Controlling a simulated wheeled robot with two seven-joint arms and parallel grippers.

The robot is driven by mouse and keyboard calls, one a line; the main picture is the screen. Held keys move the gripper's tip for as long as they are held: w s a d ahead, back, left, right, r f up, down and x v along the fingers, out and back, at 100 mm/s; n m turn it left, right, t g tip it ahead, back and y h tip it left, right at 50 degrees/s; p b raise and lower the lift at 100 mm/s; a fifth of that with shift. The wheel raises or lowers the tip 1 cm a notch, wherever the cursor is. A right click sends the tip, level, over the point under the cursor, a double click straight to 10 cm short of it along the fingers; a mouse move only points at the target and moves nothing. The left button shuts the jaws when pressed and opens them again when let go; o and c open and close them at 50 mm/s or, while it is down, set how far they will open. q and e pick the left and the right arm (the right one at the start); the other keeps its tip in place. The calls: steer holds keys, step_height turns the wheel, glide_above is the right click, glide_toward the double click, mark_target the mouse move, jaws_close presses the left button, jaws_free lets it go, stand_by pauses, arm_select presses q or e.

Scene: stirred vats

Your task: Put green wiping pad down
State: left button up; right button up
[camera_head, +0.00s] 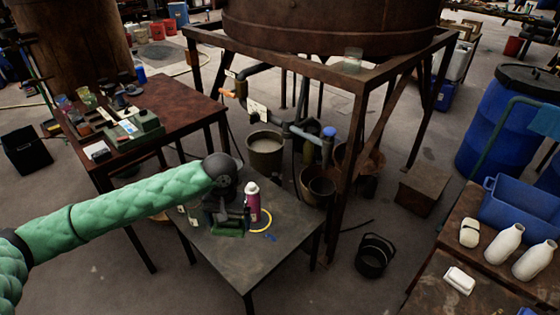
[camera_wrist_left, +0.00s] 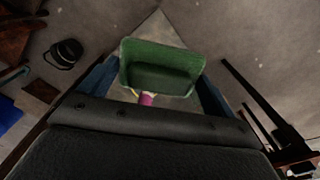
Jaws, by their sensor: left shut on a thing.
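The green wiping pad (camera_wrist_left: 160,66) is held between the two blue fingers of my left gripper (camera_wrist_left: 155,88) in the left wrist view. In the head view the pad (camera_head: 228,229) shows as a dark green block under my left gripper (camera_head: 229,219). The gripper is low over the dark grey table (camera_head: 248,272). I cannot tell whether the pad touches the tabletop. My right gripper is in neither view.
A pink bottle with a pale cap (camera_head: 252,203) and a yellow ring (camera_head: 261,219) are close to the right of the gripper. The table's front part is clear. A rusty frame leg (camera_head: 345,190) rises beyond its right side, and a black bucket (camera_head: 375,256) stands on the floor.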

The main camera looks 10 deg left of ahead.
arm_select(q)
steer(key=shift+s+f, duration=0.15)
steer(key=shift+f, duration=0.2)
steer(key=s+d+f+n+b, duration=0.15)
steer(key=d+f+b, duration=0.45)
steer(key=d+f, duration=1.1)
steer(key=w+a+f+n, duration=0.1)
steer(key=w+a+f, duration=0.1)
steer(key=a+f, duration=0.2)
steer(key=w+a+f+n, duration=0.2)
steer(key=w+a+f, duration=0.1)
steer(key=a, duration=0.3)
steer(key=w+a+f+n, duration=0.1)
steer(key=w+a+f, duration=0.2)
steer(key=a, duration=0.3)
steer(key=shift+w+f+n+p, duration=0.25)
steer(key=shift+f+p, duration=0.15)
steer(key=shift+f, duration=0.4)
steer(key=shift+a+f, duration=0.15)
steer(key=shift+f, duration=1.95)
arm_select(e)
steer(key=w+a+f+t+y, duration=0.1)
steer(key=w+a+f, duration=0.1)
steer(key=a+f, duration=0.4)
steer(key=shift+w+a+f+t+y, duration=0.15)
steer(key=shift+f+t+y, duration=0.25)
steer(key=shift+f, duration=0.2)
arm_select(q)
steer(key=shift+f, duration=0.1)
